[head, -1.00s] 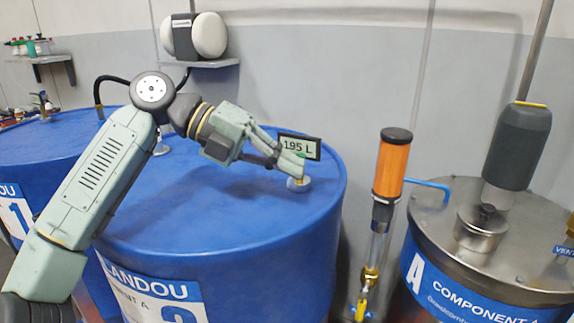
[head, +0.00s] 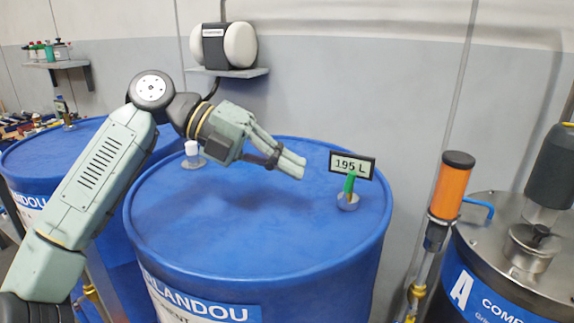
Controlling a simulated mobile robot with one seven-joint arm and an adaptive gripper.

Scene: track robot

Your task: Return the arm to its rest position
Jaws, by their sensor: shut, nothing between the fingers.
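My gripper (head: 298,167) is shut and empty above the top of the blue drum (head: 240,225) in the middle of the head view. My arm reaches in from the lower left, bent at the elbow, with the fingers pointing right and slightly down. The fingertips are apart from the green-handled fitting (head: 349,184) on the drum's right side. A display reading 195 L (head: 352,165) stands at that fitting.
A second blue drum (head: 55,155) stands at the left. An orange cylinder (head: 451,190) and a metal-lidded Component A drum (head: 490,235) are at the right. A wall shelf (head: 235,72) holds a white and black device (head: 224,45). A white-capped fitting (head: 192,150) is behind my wrist.

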